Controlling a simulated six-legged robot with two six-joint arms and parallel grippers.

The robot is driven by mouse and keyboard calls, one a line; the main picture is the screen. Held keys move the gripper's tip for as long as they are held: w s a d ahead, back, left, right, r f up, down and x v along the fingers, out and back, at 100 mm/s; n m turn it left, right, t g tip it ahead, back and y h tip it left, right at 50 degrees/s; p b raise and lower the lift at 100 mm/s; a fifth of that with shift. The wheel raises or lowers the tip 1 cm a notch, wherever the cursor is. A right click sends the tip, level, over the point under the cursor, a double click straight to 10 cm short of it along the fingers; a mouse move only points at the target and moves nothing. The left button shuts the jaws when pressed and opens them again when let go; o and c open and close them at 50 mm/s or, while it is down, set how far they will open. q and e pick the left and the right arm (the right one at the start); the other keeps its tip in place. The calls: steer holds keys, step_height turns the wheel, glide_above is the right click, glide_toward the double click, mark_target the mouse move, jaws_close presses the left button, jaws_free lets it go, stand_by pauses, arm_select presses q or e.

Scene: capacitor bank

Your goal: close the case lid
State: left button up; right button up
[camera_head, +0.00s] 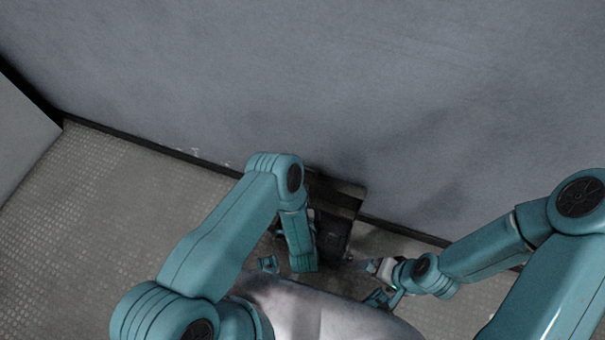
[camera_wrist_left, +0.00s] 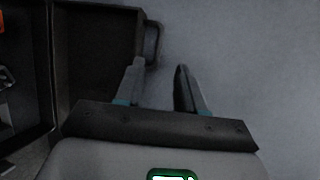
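The dark case (camera_wrist_left: 20,125) is at the left of the left wrist view, with orange and grey items partly visible inside. Its lid (camera_wrist_left: 95,50) is open, showing a hollow inner side, with a handle (camera_wrist_left: 153,42) on its edge. In the head view the dark case lid (camera_head: 338,195) shows by the wall, partly hidden behind my left arm. My left gripper (camera_wrist_left: 162,85) is open and empty, one finger overlapping the lid's edge just below the handle; I cannot tell whether they touch. My right gripper (camera_head: 373,280) is low, right of the case, too small to judge.
A tall grey wall (camera_head: 300,80) stands behind the case, with a dark strip along its base. Another grey panel (camera_head: 20,140) is at the far left. The textured floor (camera_head: 110,210) is clear at the left.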

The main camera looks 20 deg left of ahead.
arm_select(q)
steer(key=b+x, duration=0.2)
steer(key=x, duration=0.8)
steer(key=shift+w+f+b, duration=0.1)
steer(key=shift+w+b, duration=0.1)
steer(key=shift+b, duration=0.1)
jaws_close()
